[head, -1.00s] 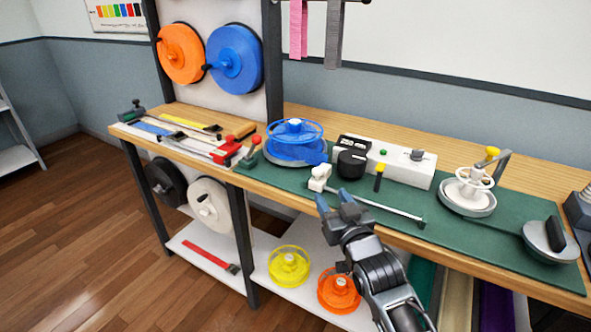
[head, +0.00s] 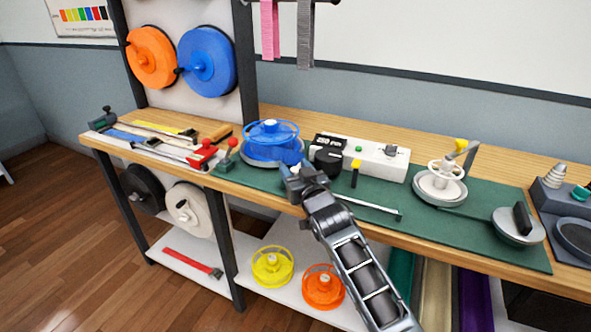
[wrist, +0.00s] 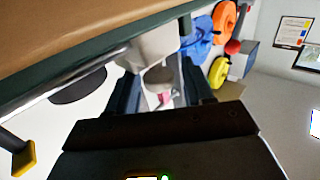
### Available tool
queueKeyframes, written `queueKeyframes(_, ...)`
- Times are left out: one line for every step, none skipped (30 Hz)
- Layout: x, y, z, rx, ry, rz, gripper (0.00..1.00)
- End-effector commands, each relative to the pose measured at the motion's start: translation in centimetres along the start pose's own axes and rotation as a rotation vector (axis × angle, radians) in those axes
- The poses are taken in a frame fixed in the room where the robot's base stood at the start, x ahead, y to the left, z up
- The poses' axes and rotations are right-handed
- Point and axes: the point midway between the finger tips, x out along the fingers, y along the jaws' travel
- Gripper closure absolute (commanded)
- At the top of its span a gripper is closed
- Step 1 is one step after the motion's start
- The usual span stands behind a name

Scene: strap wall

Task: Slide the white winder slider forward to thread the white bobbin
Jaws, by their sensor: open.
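The white winder slider (wrist: 152,48) shows in the wrist view, with its lower part between the two dark fingers of my gripper (wrist: 160,92). The fingers are open, and I cannot tell whether either one touches it. In the head view my gripper (head: 291,178) is at the left end of the slider's thin metal rail (head: 370,206) and hides the slider. The white bobbin (head: 447,170) sits upright on a round metal base on the green mat, right of the rail. A yellow-tipped arm stands beside it.
A blue spool (head: 270,142) stands just behind and left of my gripper. A black-handled disc (head: 518,225) is at the right. Clamps and rulers fill the left end.

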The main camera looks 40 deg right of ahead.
Motion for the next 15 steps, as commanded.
queueKeyframes(0.02, -0.02, 0.0, 0.0, 0.0, 0.0, 0.48)
queueKeyframes(0.01, -0.02, 0.0, 0.0, 0.0, 0.0, 0.48)
queueKeyframes(0.0, -0.02, 0.0, 0.0, 0.0, 0.0, 0.48)
queueKeyframes(0.0, -0.02, 0.0, 0.0, 0.0, 0.0, 0.48)
queueKeyframes(-0.01, -0.02, 0.0, 0.0, 0.0, 0.0, 0.48)
queueKeyframes(-0.01, -0.02, 0.0, 0.0, 0.0, 0.0, 0.51)
queueKeyframes(-0.01, -0.02, 0.0, 0.0, 0.0, 0.0, 0.54)
queueKeyframes(-0.01, -0.02, 0.0, 0.0, 0.0, 0.0, 0.57)
queueKeyframes(-0.02, -0.02, 0.0, 0.0, 0.0, 0.0, 0.61)
queueKeyframes(-0.02, -0.02, 0.0, 0.0, 0.0, 0.0, 0.64)
queueKeyframes(-0.02, -0.02, 0.0, 0.0, 0.0, 0.0, 0.67)
queueKeyframes(-0.02, -0.02, 0.0, 0.0, 0.0, 0.0, 0.71)
queueKeyframes(-0.02, -0.02, 0.0, 0.0, 0.0, 0.0, 0.73)
queueKeyframes(-0.02, -0.02, -0.01, 0.0, 0.0, 0.0, 0.76)
queueKeyframes(-0.02, -0.02, -0.02, 0.0, 0.001, 0.0, 0.8)
